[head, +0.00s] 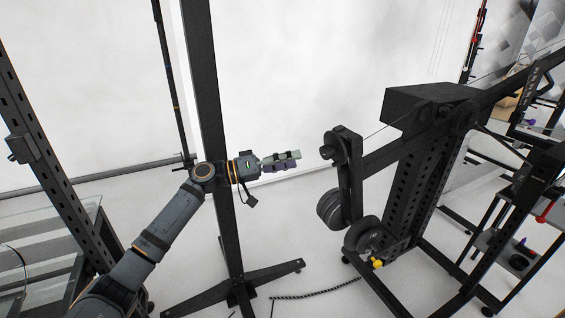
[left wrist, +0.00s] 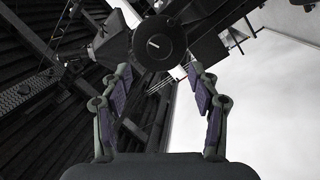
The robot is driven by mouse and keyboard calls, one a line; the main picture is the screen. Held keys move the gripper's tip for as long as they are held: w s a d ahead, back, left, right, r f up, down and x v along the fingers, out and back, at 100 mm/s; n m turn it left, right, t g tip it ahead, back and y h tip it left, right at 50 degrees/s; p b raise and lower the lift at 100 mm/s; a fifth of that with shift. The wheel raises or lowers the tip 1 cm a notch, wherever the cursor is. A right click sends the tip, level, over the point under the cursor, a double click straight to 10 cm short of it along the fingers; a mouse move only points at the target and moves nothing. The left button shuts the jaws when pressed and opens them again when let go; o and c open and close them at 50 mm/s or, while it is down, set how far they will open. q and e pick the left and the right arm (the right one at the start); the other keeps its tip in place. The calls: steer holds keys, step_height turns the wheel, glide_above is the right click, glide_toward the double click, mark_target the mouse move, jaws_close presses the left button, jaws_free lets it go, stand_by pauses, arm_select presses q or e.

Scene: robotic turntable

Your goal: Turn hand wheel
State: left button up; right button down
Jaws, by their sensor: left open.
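A round black knob or pulley (head: 333,148), which may be the hand wheel, sits at the end of a black arm on the machine. My left gripper (head: 297,157) points right towards it, with a gap between the fingertips and the round part. In the left wrist view, a round dark face with a short light mark (left wrist: 159,43) lies ahead, centred between and beyond the fingers. The left gripper's fingers (left wrist: 159,85) are spread and empty. My right gripper is not in view.
A tall black post (head: 205,80) stands behind my left forearm. Black weight discs (head: 330,209) hang below the round part. The machine frame (head: 430,180) fills the right side. The floor has a dark rod or cable (head: 315,292). A white wall is behind.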

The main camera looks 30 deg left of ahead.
arm_select(q)
steer(key=shift+v, duration=1.15)
steer(key=shift+f, duration=0.1)
